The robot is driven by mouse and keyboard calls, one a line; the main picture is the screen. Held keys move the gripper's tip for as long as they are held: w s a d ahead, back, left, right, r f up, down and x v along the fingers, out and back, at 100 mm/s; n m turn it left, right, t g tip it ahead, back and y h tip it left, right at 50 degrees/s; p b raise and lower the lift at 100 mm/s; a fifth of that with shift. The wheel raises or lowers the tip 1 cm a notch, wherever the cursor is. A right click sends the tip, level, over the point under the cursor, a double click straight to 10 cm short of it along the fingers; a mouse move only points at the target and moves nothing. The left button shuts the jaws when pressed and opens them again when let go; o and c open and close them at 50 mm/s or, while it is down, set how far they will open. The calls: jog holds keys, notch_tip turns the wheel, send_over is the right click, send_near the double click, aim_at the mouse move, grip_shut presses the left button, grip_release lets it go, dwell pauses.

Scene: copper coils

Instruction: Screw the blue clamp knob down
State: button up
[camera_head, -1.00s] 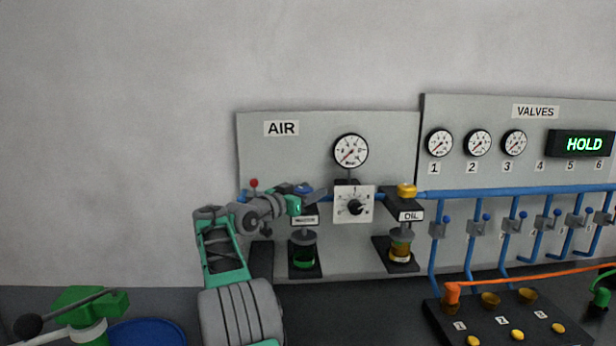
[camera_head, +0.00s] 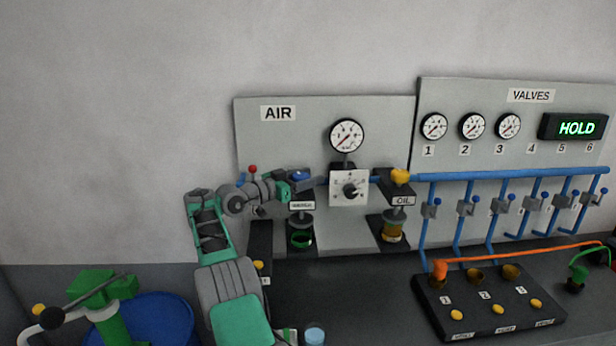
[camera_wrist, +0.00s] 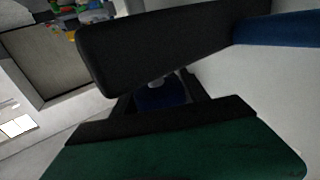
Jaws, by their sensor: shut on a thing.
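The blue clamp knob (camera_head: 300,175) sits on top of the black left unit, labelled on its front, on the AIR panel. My gripper (camera_head: 297,185) is at the knob, reaching in from the left, and is shut on it. The fingers and arm partly cover the knob. In the wrist view a small part of the blue knob (camera_wrist: 162,97) shows between dark parts, with my green gripper body below. How far down the knob sits cannot be told.
A gauge (camera_head: 347,135) and white dial plate (camera_head: 361,176) stand right of the knob. The OIL unit (camera_head: 403,198) with a yellow knob is beyond. A blue pipe (camera_head: 490,173) runs along the VALVES panel.

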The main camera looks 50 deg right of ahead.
jog(key=shift+r, duration=0.15)
jog(key=o, duration=1.2)
jog(key=shift+s+d, duration=0.1)
jog(key=shift+d, duration=0.05)
jog(key=shift+o, duration=0.8)
